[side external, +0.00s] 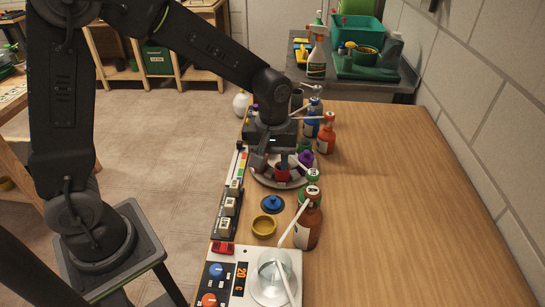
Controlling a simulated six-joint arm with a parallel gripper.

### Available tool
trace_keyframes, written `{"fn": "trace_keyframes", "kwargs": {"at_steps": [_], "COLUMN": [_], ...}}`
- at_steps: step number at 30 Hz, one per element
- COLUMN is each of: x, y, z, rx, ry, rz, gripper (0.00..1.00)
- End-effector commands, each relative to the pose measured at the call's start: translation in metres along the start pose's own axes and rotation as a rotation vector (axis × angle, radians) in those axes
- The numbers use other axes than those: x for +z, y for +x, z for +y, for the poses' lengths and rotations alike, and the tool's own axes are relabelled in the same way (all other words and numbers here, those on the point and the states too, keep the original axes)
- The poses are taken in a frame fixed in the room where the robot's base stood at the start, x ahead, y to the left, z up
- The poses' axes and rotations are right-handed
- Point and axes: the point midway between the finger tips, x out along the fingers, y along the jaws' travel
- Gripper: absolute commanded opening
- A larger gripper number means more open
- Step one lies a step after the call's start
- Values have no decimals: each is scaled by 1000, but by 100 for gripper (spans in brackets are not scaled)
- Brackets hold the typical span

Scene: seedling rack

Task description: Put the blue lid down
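The blue lid (272,204), a small round disc with a knob on top, appears to lie flat on the wooden table, just behind a yellow dish (263,225). My gripper (276,163) points down over a round grey tray (292,185), farther back than the lid and apart from it. A small red pot (283,174) with something dark on top stands by the fingers. The fingers are small and partly hidden, so I cannot tell whether they are open or touch the pot.
Brown bottles with white tubes (307,226) stand right of the lid; a blue bottle (312,124) and others stand behind. A glass beaker (272,279) sits on a heater with knobs in front. A strip of switches (228,207) runs along the left edge. The table's right side is clear.

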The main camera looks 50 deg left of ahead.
Motion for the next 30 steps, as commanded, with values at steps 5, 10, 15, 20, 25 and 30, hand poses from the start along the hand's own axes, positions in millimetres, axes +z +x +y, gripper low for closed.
{"fn": "trace_keyframes", "kwargs": {"at_steps": [5, 10, 15, 20, 25, 30], "x": [0, 5, 21, 45, 68, 82], "y": [-8, -31, -79, -112, -128, -131], "z": [0, -12, -48, -87, -122, -141], "rx": [2, 38, 116, 170, 195, 196], "ry": [1, 67, 250, 447, 628, 737], "rz": [1, 33, 129, 247, 370, 447], "gripper": [40, 40, 40, 40, 40, 40]}}
